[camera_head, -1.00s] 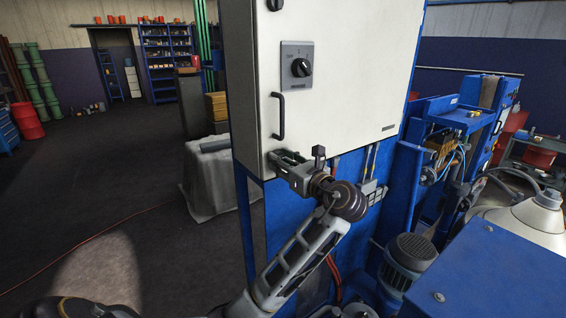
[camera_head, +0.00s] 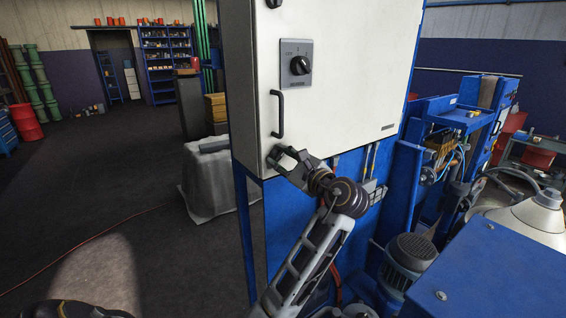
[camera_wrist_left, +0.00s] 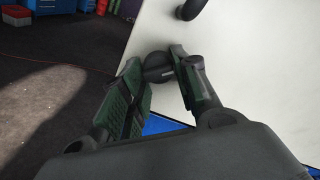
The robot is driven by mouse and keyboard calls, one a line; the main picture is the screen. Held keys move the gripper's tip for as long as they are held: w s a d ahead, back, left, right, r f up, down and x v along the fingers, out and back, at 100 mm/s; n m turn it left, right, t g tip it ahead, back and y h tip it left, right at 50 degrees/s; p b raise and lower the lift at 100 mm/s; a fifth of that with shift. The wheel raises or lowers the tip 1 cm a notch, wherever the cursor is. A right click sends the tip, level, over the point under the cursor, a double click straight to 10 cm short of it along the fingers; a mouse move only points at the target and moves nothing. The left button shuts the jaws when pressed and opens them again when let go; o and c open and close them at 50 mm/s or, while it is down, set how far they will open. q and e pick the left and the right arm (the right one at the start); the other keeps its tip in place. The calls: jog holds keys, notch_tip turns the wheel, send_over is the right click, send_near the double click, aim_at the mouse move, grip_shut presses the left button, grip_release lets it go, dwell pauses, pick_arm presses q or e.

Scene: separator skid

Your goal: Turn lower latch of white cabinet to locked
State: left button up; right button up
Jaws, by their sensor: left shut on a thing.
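The white cabinet (camera_head: 340,95) stands in front of me, and its door also fills the right of the left wrist view (camera_wrist_left: 265,70). My left gripper (camera_head: 281,158) is at the door's lower left corner, below the black handle (camera_head: 278,114). In the left wrist view its two fingers (camera_wrist_left: 158,85) are on either side of the dark round lower latch (camera_wrist_left: 156,66), shut on it. The latch is partly hidden by the fingers, so I cannot tell which way it points. My right gripper is not in view.
A rotary switch (camera_head: 298,64) sits on the door above the handle. A blue frame (camera_head: 290,230) stands below the cabinet, with a motor (camera_head: 410,255) to the right. A draped grey block (camera_head: 208,180) is behind left. The floor at left is open.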

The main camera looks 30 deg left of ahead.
pick_arm(q)
jog(key=n+b, duration=0.2)
jog(key=n, duration=0.3)
jog(key=shift+b, duration=0.35)
jog(key=shift+r+n+b, duration=0.1)
jog(key=shift+n+b, duration=1.15)
jog(key=shift+n, duration=0.85)
jog(key=o, duration=1)
jog(key=shift+r, duration=0.1)
